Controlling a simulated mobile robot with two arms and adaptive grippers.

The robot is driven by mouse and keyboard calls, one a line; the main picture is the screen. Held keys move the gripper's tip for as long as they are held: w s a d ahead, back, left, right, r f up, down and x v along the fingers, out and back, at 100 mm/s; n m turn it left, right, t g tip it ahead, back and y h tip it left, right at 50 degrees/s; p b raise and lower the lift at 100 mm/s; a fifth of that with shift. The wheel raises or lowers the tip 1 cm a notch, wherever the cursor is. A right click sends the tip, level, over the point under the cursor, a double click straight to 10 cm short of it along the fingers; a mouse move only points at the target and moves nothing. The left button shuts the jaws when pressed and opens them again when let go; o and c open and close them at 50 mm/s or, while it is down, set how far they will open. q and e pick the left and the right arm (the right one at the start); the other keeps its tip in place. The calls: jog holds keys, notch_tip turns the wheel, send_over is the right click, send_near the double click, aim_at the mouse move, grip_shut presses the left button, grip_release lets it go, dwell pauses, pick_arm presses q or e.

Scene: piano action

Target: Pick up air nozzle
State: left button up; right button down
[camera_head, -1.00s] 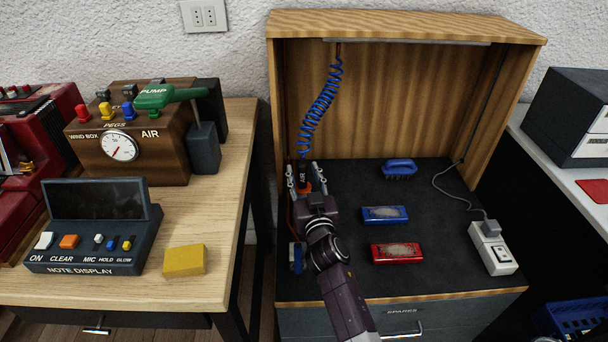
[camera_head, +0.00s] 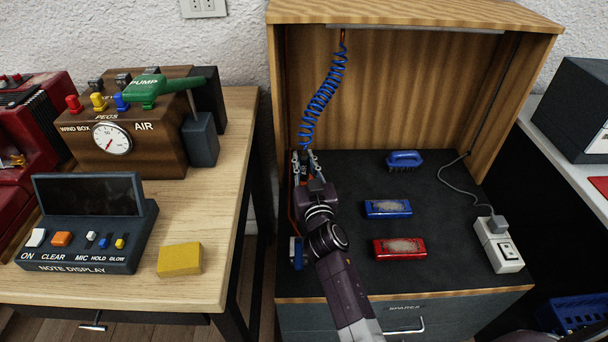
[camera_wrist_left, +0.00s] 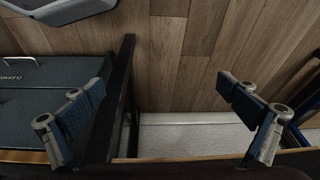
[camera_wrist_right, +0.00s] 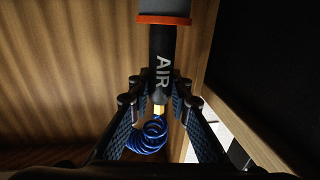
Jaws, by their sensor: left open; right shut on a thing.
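The air nozzle, a black barrel lettered AIR with an orange collar (camera_wrist_right: 163,65), stands between the fingers in the right wrist view. Its brass fitting joins a blue coiled hose (camera_wrist_right: 150,138). In the head view the hose (camera_head: 322,98) hangs from the cabinet top down to the gripper, and the nozzle is mostly hidden there. My right gripper (camera_head: 304,160) is shut on the nozzle at the cabinet's left side; its fingers also show in the right wrist view (camera_wrist_right: 160,108). My left gripper (camera_wrist_left: 163,112) is open and empty above the floor.
On the cabinet's dark surface lie a blue brush (camera_head: 403,159), a blue box (camera_head: 388,208), a red box (camera_head: 399,249) and a white power strip (camera_head: 498,246). The cabinet's left wall is close to my right gripper. A wooden table (camera_head: 222,225) stands to the left.

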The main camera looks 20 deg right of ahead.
aim_at(304, 150)
pick_arm(q)
jog(key=shift+w, duration=0.1)
pick_arm(e)
jog(key=shift+r, duration=0.2)
jog(key=shift+r, duration=0.2)
notch_tip(304, 150, up, 3)
jog(key=shift+r+p, duration=0.2)
jog(key=shift+p, duration=0.85)
notch_tip(304, 150, up, 5)
jog(key=shift+p, duration=1.05)
pick_arm(q)
notch_tip(304, 150, down, 16)
jog(key=s+g, duration=0.1)
jog(key=shift+s, duration=0.2)
pick_arm(e)
jog(key=shift+r, duration=0.45)
pick_arm(q)
jog(key=shift+d, duration=0.1)
